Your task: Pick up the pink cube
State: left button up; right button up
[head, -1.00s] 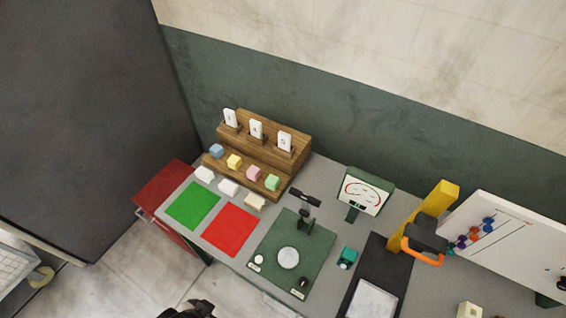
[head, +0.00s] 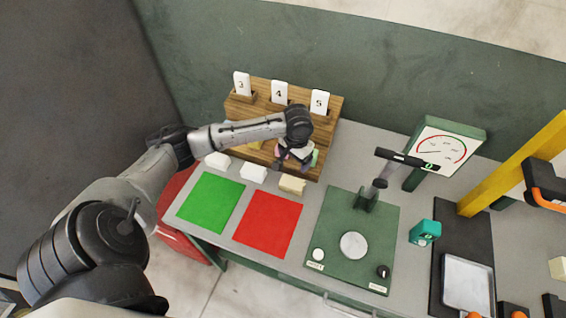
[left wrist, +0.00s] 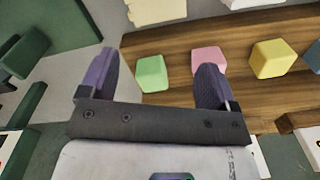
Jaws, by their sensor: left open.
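The pink cube (left wrist: 208,58) sits on the lower step of the wooden rack. In the left wrist view the right finger partly covers it. The green cube (left wrist: 152,73) shows between my two fingers, and the yellow cube (left wrist: 272,58) is to the right of the pink one. My left gripper (head: 294,163) is open and empty over the rack's front step; its spread fingers also show in the left wrist view (left wrist: 156,62). In the head view the gripper hides most of the cubes. My right gripper is not in view.
The wooden rack (head: 330,130) holds white cards numbered 3, 4 and 5. White foam blocks (head: 253,172) and a cream block (head: 292,184) lie in front of it. Green (head: 211,201) and red (head: 268,223) mats are nearer. A green press (head: 340,215) stands to the right.

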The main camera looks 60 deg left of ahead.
pick_arm(q)
jog(key=w+a+r+n+b, duration=0.2)
jog(key=a+r+n+b, duration=0.2)
jog(key=a, duration=0.6)
jog(key=f+b, duration=0.1)
jog(key=f, duration=0.7)
jog(key=shift+a, duration=0.2)
jog(key=shift+a+f+b, duration=0.1)
jog(key=shift+f+b, duration=0.3)
jog(key=shift+f, duration=2.25)
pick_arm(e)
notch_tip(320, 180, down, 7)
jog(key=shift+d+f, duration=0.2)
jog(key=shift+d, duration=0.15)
pick_arm(q)
jog(key=shift+c, duration=0.5)
jog(key=c, duration=0.9)
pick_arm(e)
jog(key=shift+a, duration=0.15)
